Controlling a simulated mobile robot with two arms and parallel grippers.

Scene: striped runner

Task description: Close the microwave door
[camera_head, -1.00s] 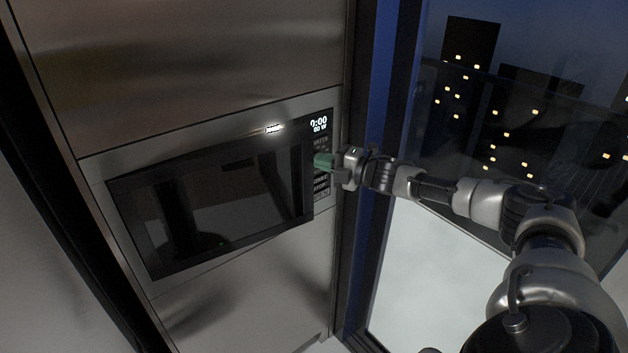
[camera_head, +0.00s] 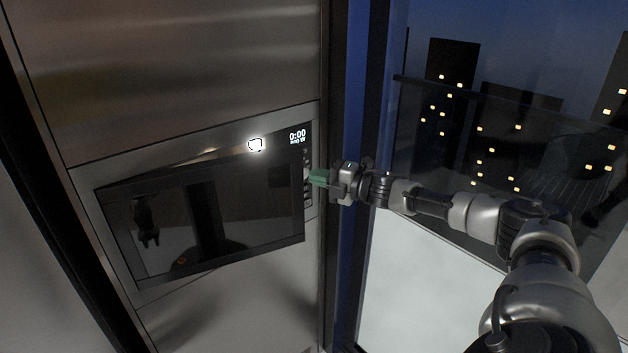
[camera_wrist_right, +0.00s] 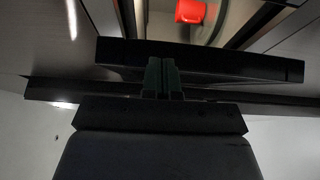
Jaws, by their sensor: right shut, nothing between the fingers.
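The microwave (camera_head: 215,147) is built into a steel cabinet. Its dark glossy door (camera_head: 245,215) is ajar, its right edge standing out from the frame, with a lit gap along the top. In the right wrist view the door's edge (camera_wrist_right: 240,64) crosses the picture as a black bar. My right gripper (camera_head: 318,178) is shut and empty, its green fingers beside the door's right edge, near the control panel. Its fingers (camera_wrist_right: 162,78) overlap the door's edge in the wrist view; I cannot tell whether they touch. My left gripper is out of view.
A red object (camera_wrist_right: 190,11) shows past the door's edge in the wrist view. The display (camera_head: 298,137) and buttons are right of the door. A dark window frame (camera_head: 347,150) and large window stand just right of the cabinet.

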